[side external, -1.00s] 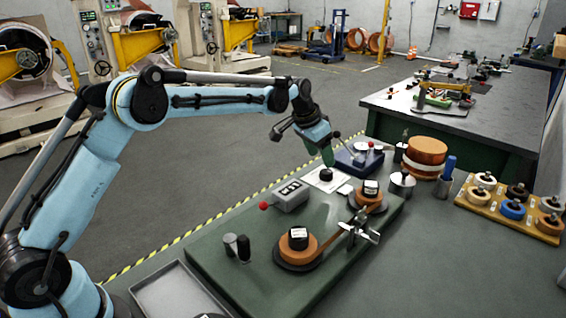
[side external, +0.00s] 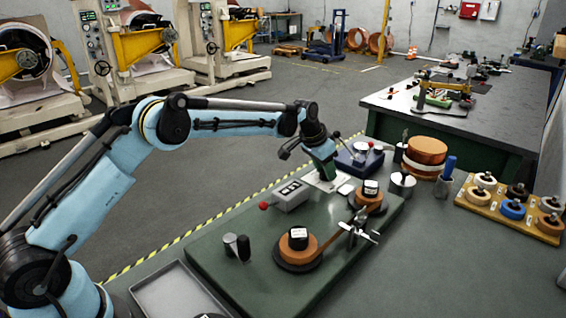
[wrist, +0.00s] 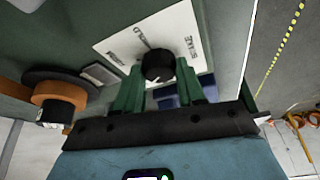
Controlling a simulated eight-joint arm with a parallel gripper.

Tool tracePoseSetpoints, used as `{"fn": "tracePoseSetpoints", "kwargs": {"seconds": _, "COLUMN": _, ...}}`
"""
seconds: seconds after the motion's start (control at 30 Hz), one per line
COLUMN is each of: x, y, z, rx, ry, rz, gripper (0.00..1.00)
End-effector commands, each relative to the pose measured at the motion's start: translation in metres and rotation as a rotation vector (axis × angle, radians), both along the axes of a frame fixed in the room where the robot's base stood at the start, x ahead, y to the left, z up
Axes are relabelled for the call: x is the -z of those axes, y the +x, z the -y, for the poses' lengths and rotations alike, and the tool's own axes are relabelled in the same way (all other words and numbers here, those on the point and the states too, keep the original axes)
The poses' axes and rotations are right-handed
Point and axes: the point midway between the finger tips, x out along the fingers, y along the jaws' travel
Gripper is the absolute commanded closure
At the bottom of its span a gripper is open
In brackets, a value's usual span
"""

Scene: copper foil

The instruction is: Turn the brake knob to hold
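The black brake knob (wrist: 158,65) sits on a white label plate (wrist: 122,38) in the wrist view. The plate carries dark lettering, seen upside down and too small to read surely. My gripper (wrist: 160,70) has two green fingers standing apart, one on each side of the knob. I cannot tell whether they touch it. A small light pointer mark shows at the knob's lower edge. In the side view, my gripper (side external: 328,176) is low over the plate (side external: 316,183), and its fingers hide the knob.
A grey box with a red-tipped lever (side external: 290,195) stands left of the plate. A blue device (side external: 358,158) stands behind to the right. Copper foil rolls (side external: 299,249) and a second roll (side external: 370,197) sit on the green base (side external: 215,262).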

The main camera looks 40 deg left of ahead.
Motion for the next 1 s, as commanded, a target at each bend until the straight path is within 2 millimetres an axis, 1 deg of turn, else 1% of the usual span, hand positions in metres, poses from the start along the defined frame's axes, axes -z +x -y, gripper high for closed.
{"fn": "tracePoseSetpoints", "kwargs": {"seconds": 0.03, "x": -0.0001, "y": -0.0001, "z": 0.0001, "rx": 0.0, "ry": -0.001, "rz": 0.0, "gripper": 0.71}}
{"fn": "tracePoseSetpoints", "kwargs": {"seconds": 0.17, "x": -0.0002, "y": -0.0001, "z": 0.0002, "rx": 0.0, "ry": -0.001, "rz": 0.0, "gripper": 0.91}}
{"fn": "tracePoseSetpoints", "kwargs": {"seconds": 0.37, "x": -0.0003, "y": -0.0001, "z": 0.0, "rx": 0.01, "ry": -0.001, "rz": 0.0, "gripper": 0.92}}
{"fn": "tracePoseSetpoints", "kwargs": {"seconds": 0.57, "x": -0.0003, "y": 0.0002, "z": -0.0008, "rx": 0.077, "ry": -0.002, "rz": -0.001, "gripper": 0.92}}
{"fn": "tracePoseSetpoints", "kwargs": {"seconds": 0.77, "x": -0.0002, "y": 0.0009, "z": -0.0017, "rx": 0.216, "ry": -0.001, "rz": -0.001, "gripper": 0.92}}
{"fn": "tracePoseSetpoints", "kwargs": {"seconds": 1.0, "x": -0.0003, "y": 0.002, "z": -0.0025, "rx": 0.44, "ry": -0.003, "rz": 0.0, "gripper": 0.92}}
